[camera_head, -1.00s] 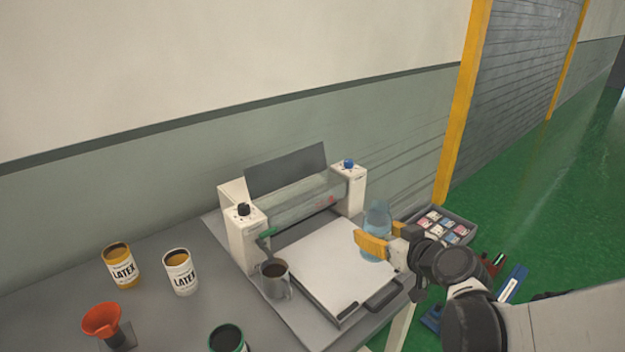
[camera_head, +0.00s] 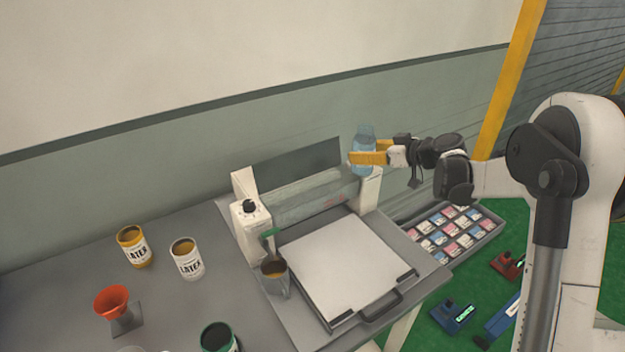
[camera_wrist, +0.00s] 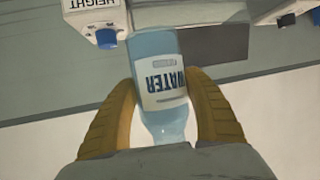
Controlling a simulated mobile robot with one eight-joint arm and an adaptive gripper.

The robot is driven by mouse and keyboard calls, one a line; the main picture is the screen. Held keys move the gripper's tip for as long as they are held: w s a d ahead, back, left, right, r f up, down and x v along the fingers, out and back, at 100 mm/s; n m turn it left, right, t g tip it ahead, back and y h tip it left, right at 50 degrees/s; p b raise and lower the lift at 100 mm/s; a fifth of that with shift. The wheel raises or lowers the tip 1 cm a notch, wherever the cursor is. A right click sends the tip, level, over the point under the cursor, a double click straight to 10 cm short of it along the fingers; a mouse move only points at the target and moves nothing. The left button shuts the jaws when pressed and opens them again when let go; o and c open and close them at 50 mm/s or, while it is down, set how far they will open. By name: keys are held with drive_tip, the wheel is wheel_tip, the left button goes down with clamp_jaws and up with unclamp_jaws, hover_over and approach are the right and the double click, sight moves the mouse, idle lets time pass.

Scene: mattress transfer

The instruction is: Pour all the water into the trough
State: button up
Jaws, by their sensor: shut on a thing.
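My gripper (camera_head: 368,158) is shut on a clear blue water bottle (camera_head: 364,140) and holds it raised at the right end of the machine. The wrist view shows the bottle (camera_wrist: 160,75) between my two yellow fingers, with its WATER label upside down in that picture. In the head view the bottle looks roughly upright. The trough seems to be the clear long part (camera_head: 310,197) of the machine between its white end posts, below and left of the bottle. Whether it holds water I cannot tell.
A white plate (camera_head: 345,265) with a black handle lies before the machine. A mug (camera_head: 275,278), LATEX cans (camera_head: 187,260), an orange funnel (camera_head: 115,300) and a green-rimmed can (camera_head: 217,338) stand on the grey table. A tray of small packs (camera_head: 450,232) is at the right.

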drive_tip(key=w+a+r+n+g+y+p, duration=0.3)
drive_tip(key=w+a+r+n+g+p, duration=0.3)
drive_tip(key=w+a+p, duration=0.1)
drive_tip(key=shift+w+a+g, duration=0.25)
drive_tip(key=shift+a+g, duration=0.05)
drive_tip(key=shift+a, duration=0.35)
drive_tip(key=shift+r+n, duration=0.1)
drive_tip(key=shift+n, duration=0.2)
drive_tip(key=n+t, duration=0.1)
drive_tip(key=s+n+t+h+p, duration=0.1)
drive_tip(key=a+n+t+h+p, duration=0.1)
drive_tip(key=shift+s+f+n, duration=0.35)
drive_tip(key=shift+f+n, duration=0.05)
idle(0.4)
drive_tip(key=shift+s+a+h, duration=0.15)
drive_tip(key=shift+h, duration=0.15)
